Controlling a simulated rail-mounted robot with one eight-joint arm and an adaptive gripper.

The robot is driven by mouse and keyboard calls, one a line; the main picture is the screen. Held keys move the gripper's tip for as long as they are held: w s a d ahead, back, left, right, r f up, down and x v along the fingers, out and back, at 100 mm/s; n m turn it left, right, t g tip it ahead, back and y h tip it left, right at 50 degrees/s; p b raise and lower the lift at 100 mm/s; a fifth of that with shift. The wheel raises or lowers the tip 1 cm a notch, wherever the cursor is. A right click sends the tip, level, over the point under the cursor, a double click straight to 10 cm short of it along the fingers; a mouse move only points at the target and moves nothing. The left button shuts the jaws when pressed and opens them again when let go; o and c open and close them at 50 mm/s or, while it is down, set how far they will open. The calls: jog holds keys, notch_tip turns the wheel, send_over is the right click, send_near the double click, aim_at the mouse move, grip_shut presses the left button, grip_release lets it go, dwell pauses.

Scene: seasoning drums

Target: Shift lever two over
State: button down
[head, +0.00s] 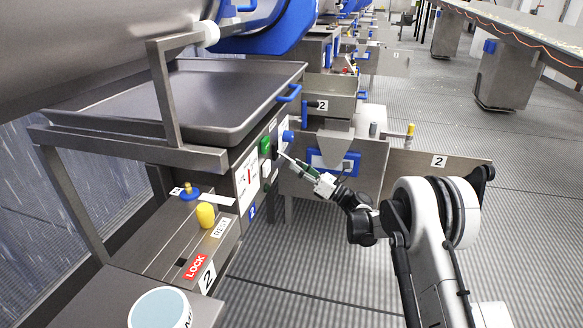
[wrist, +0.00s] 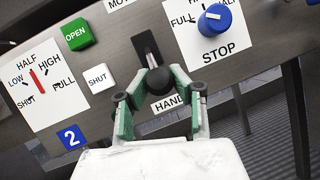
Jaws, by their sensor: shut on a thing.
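The black ball-ended lever (wrist: 160,80) stands in a dark slot on the grey control panel (wrist: 120,50) in the wrist view. A blue tag with a white 2 (wrist: 72,137) is on the same panel. My gripper (wrist: 157,92) has its green-padded fingers on either side of the lever's ball and is shut on it. The word HAND is just below the lever, partly hidden by the gripper. In the head view my gripper (head: 291,160) reaches the panel (head: 248,180) from the right; the lever is too small there to make out.
Around the lever are a green OPEN button (wrist: 77,34), a white SHUT button (wrist: 100,78), a red-pointer dial (wrist: 39,80) and a blue knob (wrist: 215,19) above STOP. A yellow knob (head: 206,215) is at lower left.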

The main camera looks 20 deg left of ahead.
jog(key=shift+w+f, duration=0.1)
dwell(0.4)
jog(key=c, duration=1.4)
grip_release()
jog(key=v, duration=1.2)
jog(key=shift+f, duration=0.15)
